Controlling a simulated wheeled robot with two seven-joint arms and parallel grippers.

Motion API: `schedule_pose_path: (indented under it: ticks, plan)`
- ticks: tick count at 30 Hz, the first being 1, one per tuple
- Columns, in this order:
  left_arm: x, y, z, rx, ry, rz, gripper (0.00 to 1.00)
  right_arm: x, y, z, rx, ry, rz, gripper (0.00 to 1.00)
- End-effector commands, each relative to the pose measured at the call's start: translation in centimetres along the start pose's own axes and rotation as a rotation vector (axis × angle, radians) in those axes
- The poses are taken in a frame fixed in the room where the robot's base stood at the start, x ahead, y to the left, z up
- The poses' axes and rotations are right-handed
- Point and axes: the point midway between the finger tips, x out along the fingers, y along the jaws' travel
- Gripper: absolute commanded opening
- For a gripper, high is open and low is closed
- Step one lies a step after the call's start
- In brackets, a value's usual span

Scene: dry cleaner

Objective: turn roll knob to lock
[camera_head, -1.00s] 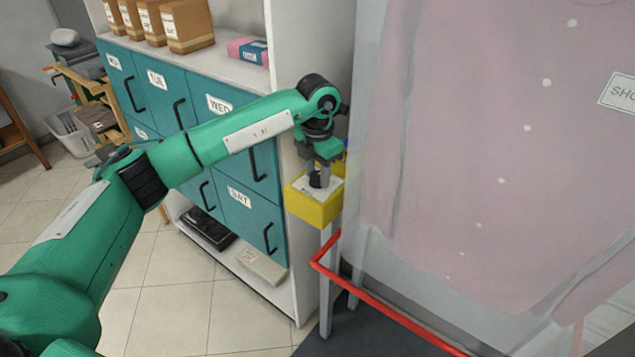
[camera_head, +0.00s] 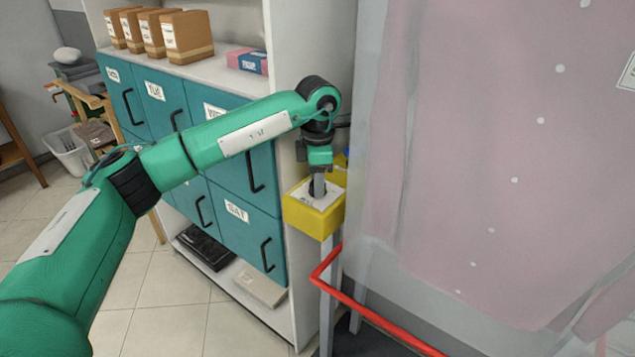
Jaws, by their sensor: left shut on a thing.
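A yellow box (camera_head: 318,220) with a pale top plate stands on a grey post near the picture's middle. A dark roll knob (camera_head: 311,192) sits on that plate, mostly hidden by the fingers. My left gripper (camera_head: 317,186) points down at it from above and is shut on the knob. The knob's marks and its exact angle are too small to tell. My right gripper is not in view.
A red rail (camera_head: 365,311) runs just below and right of the box. A pink garment under clear plastic (camera_head: 480,160) hangs close on the right. Teal drawers (camera_head: 262,240) in a white cabinet stand behind my left arm, with cardboard boxes (camera_head: 187,36) on top.

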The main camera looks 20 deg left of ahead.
Motion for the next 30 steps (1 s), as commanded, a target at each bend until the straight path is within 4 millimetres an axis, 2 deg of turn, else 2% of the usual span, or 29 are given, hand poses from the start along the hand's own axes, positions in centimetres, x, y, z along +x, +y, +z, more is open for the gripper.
schedule_pose_path:
  ticks: [12, 13, 16, 25, 30]
  plan:
    - [-0.1, 0.0, 0.0, 0.007, -0.001, 0.001, 0.14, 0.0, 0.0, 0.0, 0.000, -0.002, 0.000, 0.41]
    - [-0.1, 0.0, 0.0, 0.007, -0.001, 0.001, 0.41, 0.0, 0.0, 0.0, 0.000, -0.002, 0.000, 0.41]
    - [-0.1, 0.0, 0.0, 0.007, -0.001, 0.001, 0.58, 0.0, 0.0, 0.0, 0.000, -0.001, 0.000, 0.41]
    - [-0.2, 0.0, 0.0, 0.006, -0.001, 0.001, 0.58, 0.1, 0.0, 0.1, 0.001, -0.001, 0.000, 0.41]
    - [-1.8, 0.1, 0.1, 0.006, -0.003, 0.002, 0.58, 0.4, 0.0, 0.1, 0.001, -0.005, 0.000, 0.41]
